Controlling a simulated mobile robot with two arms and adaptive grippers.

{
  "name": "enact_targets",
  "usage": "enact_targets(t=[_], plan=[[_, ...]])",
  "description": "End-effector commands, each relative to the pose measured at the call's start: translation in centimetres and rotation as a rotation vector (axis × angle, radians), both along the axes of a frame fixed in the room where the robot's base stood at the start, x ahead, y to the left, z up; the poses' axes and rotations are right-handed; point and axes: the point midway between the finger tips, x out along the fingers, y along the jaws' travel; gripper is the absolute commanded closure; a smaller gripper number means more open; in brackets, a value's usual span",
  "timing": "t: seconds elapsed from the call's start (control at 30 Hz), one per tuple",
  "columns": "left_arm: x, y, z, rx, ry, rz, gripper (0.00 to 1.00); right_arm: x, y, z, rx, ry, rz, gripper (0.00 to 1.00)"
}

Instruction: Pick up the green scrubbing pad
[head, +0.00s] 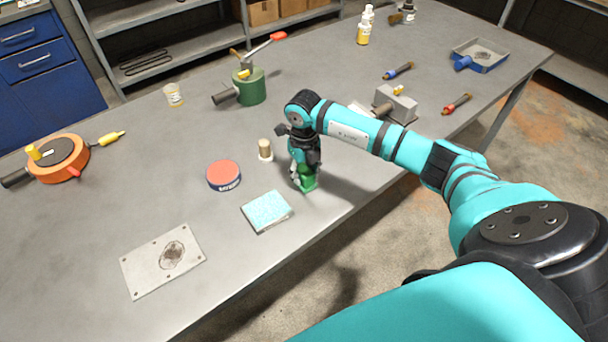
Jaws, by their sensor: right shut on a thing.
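My right gripper (303,178) points down near the table's front edge and is shut on the green scrubbing pad (308,187). Only a small green part of the pad shows below and beside the fingers; the rest is hidden by the gripper. I cannot tell whether the pad touches the table or is slightly above it. My left gripper is not in view.
On the grey table (215,308), a light-blue pad or cloth (267,211), a red-lidded tin (224,175) and a small cork-coloured cylinder (265,150) stand left of the gripper. A metal plate (150,268) lies front left. A green device (250,87) stands behind.

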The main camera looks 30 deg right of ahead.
Motion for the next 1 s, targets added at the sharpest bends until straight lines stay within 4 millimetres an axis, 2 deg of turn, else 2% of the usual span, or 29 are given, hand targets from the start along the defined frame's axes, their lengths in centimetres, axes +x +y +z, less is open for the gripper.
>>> enact_targets(t=[0.17,0.37,0.57,0.8,1.0], plan=[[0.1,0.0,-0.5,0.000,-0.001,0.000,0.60,0.1,0.0,0.7,0.001,-0.003,0.000,1.00],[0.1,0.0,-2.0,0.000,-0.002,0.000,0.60,0.2,0.0,3.4,-0.001,-0.008,0.001,1.00],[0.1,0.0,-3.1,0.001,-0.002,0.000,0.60,-4.3,0.8,3.5,-0.002,0.000,0.004,1.00],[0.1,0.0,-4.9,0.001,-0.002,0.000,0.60,-10.4,2.2,4.1,-0.003,0.000,0.003,1.00],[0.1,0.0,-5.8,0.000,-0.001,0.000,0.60,-14.0,3.0,4.6,-0.002,-0.001,0.002,1.00]])
